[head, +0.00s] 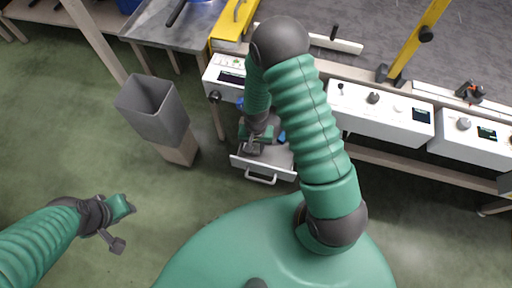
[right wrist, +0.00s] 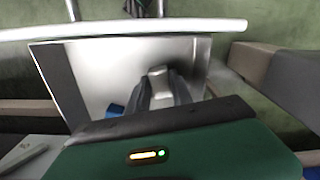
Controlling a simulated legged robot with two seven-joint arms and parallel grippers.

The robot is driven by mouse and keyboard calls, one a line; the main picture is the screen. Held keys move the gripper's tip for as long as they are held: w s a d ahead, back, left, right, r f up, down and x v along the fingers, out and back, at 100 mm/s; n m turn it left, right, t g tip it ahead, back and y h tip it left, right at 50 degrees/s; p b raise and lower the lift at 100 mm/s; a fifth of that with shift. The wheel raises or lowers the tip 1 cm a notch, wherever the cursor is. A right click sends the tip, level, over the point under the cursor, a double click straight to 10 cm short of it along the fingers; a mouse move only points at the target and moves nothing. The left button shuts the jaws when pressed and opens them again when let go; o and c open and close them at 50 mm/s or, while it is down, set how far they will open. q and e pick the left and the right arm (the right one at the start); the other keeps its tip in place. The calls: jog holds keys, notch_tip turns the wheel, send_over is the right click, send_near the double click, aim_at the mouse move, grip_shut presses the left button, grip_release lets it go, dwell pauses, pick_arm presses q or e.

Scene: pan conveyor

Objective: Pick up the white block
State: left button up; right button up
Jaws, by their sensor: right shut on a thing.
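My right gripper (head: 254,149) reaches down into an open metal drawer (head: 246,163) under the white control panel. In the right wrist view, its two dark fingers (right wrist: 158,92) are shut on a small pale block (right wrist: 157,73), which looks like the white block. The block is over or on the drawer's bare floor (right wrist: 105,70); I cannot tell whether it touches. In the head view the block is hidden by my gripper. My left gripper (head: 117,226) hangs over the green floor at lower left, away from everything; its jaw state is unclear.
A blue object (head: 281,136) lies in the drawer beside the right gripper and also shows in the right wrist view (right wrist: 115,110). The drawer's handle (head: 261,180) faces me. A grey bin (head: 160,128) stands on a wooden post to the left. Control panels (head: 380,112) line the conveyor's edge.

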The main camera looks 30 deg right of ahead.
grip_shut()
